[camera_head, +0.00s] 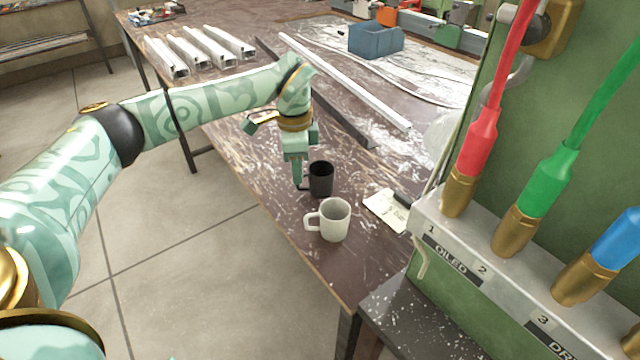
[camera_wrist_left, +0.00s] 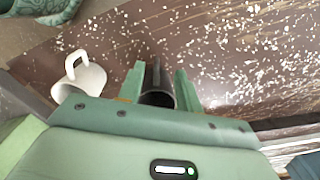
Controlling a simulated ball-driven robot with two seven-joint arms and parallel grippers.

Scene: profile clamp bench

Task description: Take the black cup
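The black cup (camera_head: 321,180) stands upright on the brown bench near its front left edge. My left gripper (camera_head: 300,172) points down at the handle side of the cup, close to it. In the left wrist view the gripper (camera_wrist_left: 160,88) is open, with a gap between its two green fingers. The black cup (camera_wrist_left: 157,98) shows in that gap, its handle pointing up in the picture. Whether a finger touches the cup, I cannot tell. My right gripper is not in view.
A white mug (camera_head: 335,221) stands just in front of the black cup; it also shows in the left wrist view (camera_wrist_left: 82,78). A paper note (camera_head: 386,210) lies to the right. A green connector panel (camera_head: 470,250) stands at right. Metal profiles (camera_head: 345,82) lie farther back.

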